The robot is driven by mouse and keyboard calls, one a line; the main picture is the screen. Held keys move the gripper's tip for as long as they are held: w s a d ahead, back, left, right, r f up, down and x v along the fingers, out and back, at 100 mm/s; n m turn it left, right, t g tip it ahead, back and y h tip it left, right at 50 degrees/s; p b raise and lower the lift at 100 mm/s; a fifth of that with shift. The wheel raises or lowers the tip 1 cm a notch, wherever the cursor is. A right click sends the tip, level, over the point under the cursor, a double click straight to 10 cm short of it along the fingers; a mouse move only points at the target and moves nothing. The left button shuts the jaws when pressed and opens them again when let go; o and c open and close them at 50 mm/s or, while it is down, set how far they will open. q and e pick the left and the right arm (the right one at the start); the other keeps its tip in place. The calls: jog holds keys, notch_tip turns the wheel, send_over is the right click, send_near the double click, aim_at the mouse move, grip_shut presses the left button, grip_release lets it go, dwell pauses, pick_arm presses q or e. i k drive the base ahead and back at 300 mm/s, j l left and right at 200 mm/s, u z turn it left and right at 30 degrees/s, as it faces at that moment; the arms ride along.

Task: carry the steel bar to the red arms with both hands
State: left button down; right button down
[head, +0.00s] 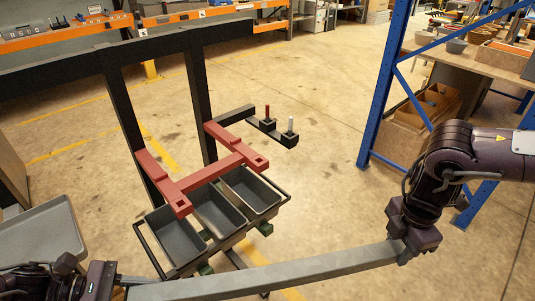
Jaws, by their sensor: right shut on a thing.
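The long grey steel bar (270,278) runs across the bottom of the head view, from lower left up to the right. My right gripper (408,246) is shut on its right end. My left gripper (122,282) is at the lower left, beside the bar's left end; its fingers are partly hidden, so its grip is unclear. The red arms (162,182) stick out from a black frame, with a red crosspiece (212,169) between them. They lie beyond the bar, above and left of its middle, and the bar is apart from them.
Grey bins (178,243) in a dark rack stand below the red arms. A black bracket (270,128) with a red and a white peg sits to their right. A blue shelf post (382,85) stands near my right arm. A grey tray (38,240) is at left. Open floor lies between.

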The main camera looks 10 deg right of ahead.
aim_at(211, 168)
jog(key=i+l+u, duration=0.3)
jog(key=u, duration=0.2)
jog(key=i+l+u, duration=0.25)
jog(key=l+u, duration=0.2)
jog(key=l, duration=0.15)
jog(key=i+l, duration=0.15)
jog(key=i, duration=0.4)
jog(key=j+u, duration=0.05)
